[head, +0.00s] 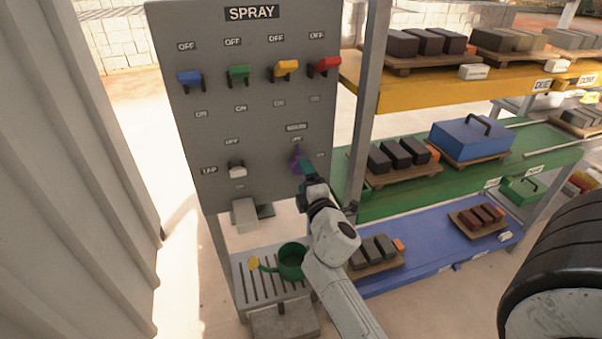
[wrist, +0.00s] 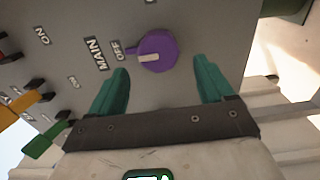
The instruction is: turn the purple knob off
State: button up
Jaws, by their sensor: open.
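The purple knob (head: 297,160) is on the grey panel, under the MAIN and OFF labels. In the wrist view the knob (wrist: 162,45) is round, with a pale mark that points left, towards the OFF label (wrist: 118,49). My gripper (head: 306,170) is in front of the panel at the knob and partly covers it in the head view. In the wrist view my gripper's (wrist: 161,68) green fingers are spread, one to each side of the knob, with visible gaps. Nothing is between the fingers but the view of the knob and panel. I cannot tell the depth left to the panel.
Above on the panel are blue (head: 190,78), green (head: 238,72), yellow (head: 286,68) and red (head: 325,66) levers. A white TAP knob (head: 237,170) is to the left. A green watering can (head: 292,262) stands below. Shelves with blocks are at the right.

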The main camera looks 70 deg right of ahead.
jog(key=shift+b+v, duration=0.65)
jog(key=shift+v, duration=2.35)
